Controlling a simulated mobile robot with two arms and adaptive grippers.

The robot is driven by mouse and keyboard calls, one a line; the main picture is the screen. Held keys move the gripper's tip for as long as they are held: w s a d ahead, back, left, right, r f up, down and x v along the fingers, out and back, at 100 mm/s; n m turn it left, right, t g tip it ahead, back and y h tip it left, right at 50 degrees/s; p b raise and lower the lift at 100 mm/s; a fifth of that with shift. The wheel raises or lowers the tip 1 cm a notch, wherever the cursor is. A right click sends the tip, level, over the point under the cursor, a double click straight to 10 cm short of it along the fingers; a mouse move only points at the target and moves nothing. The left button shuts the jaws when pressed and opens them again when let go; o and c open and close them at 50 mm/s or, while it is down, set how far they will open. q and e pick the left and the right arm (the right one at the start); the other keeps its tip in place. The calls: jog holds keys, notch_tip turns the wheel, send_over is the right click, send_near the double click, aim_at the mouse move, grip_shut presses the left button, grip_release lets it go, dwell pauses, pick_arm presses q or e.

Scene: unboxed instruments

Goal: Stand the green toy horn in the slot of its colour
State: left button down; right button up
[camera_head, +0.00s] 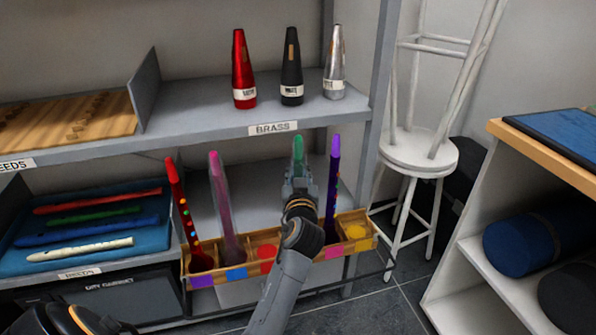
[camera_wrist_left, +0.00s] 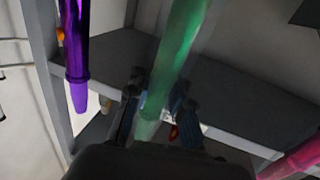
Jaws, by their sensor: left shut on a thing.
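The green toy horn (camera_head: 299,149) is held upright in my left gripper (camera_head: 299,188), above the wooden slotted rack (camera_head: 318,277). In the left wrist view the green horn (camera_wrist_left: 180,50) runs between the fingers (camera_wrist_left: 155,105), slightly tilted in the picture. In the rack a red horn (camera_head: 178,205) stands at the left and a pink horn (camera_head: 222,200) beside it. A purple horn (camera_head: 333,185) stands right of my gripper. Red and yellow discs show in two open compartments. My forearm hides the rack's middle, and no green slot mark shows.
A grey shelf (camera_head: 200,125) with red, black and silver cones is above and behind the rack. Recorders lie on a blue cloth (camera_head: 25,260) at left. A white stool (camera_head: 418,150) and a wood-topped shelf unit (camera_head: 550,155) stand at right. The purple horn is close beside my gripper.

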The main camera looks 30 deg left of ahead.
aim_at(298, 141)
pick_arm(q)
jog(key=shift+f+b, duration=0.45)
jog(key=shift+f, duration=0.05)
jog(key=c, duration=1.1)
grip_release()
notch_tip(298, 141, up, 10)
jog(key=shift+r, duration=0.1)
